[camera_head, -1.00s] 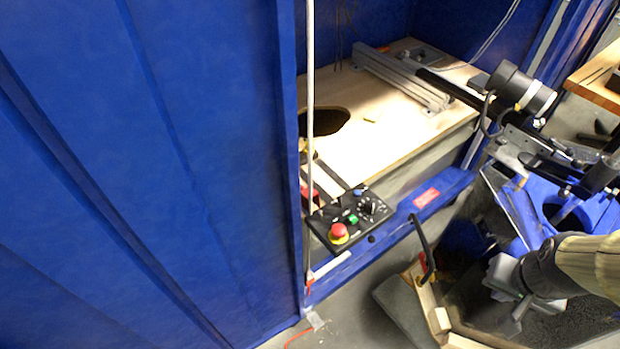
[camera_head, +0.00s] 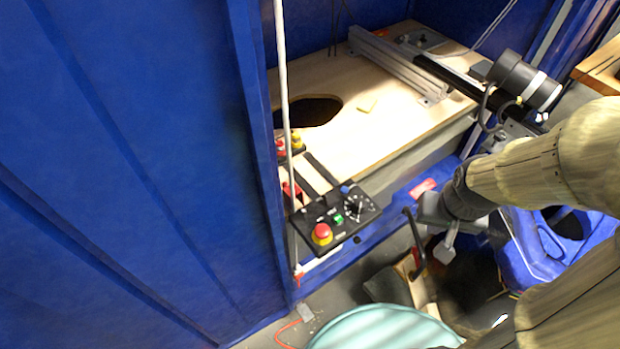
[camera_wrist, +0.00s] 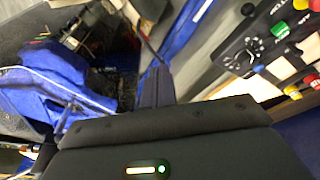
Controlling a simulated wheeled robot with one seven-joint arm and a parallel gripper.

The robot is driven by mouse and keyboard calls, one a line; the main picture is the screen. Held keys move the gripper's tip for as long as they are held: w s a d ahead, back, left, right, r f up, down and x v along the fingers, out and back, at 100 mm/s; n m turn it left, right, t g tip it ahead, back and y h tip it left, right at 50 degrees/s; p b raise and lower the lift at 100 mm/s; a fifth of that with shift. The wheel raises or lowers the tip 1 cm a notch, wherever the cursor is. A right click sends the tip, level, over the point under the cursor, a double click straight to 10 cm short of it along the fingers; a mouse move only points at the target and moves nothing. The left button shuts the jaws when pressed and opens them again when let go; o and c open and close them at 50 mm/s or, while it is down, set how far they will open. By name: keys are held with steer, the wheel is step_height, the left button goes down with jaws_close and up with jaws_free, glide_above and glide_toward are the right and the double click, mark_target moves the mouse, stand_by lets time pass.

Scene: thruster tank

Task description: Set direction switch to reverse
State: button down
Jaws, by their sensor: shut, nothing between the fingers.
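A black control panel (camera_head: 348,226) sits at the open front of the blue enclosure. It carries a red stop button on a yellow base (camera_head: 321,234), a green button (camera_head: 338,219), a black dial knob (camera_head: 356,209) and a small blue part (camera_head: 345,190). In the wrist view the panel is at the upper right, with the knob (camera_wrist: 240,54) plain to see. I cannot tell which control is the direction switch or how it is set. My gripper (camera_head: 444,250) is shut and empty, right of the panel and apart from it. Its dark fingers also show in the wrist view (camera_wrist: 157,80).
A black handle (camera_head: 414,243) stands between my gripper and the panel. A white pole (camera_head: 282,90) rises just left of the panel. A wooden deck (camera_head: 400,125) with a dark hole lies behind. Blue plastic structure (camera_head: 525,250) is at the right.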

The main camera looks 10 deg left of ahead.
step_height(320, 180, up, 7)
steer(key=n+g+p, duration=0.3)
steer(key=n+p, duration=0.9)
steer(key=p, duration=0.6)
glide_above(325, 200)
steer(key=w+a, duration=0.3)
steer(key=a, duration=0.3)
steer(key=shift+w+a+h, duration=0.15)
steer(key=shift+w+h, duration=0.05)
steer(key=shift+h, duration=0.2)
steer(key=shift+s+d+f+p, duration=0.3)
steer(key=shift+d+f, duration=0.4)
steer(key=shift+f, duration=1.1)
steer(key=shift+s+d+f+p, duration=0.35)
steer(key=shift+d+f, duration=0.3)
steer(key=shift+f, duration=1.15)
steer(key=shift+s+d+f+p, duration=0.3)
steer(key=shift+d+f, duration=0.4)
steer(key=shift+f, duration=1.1)
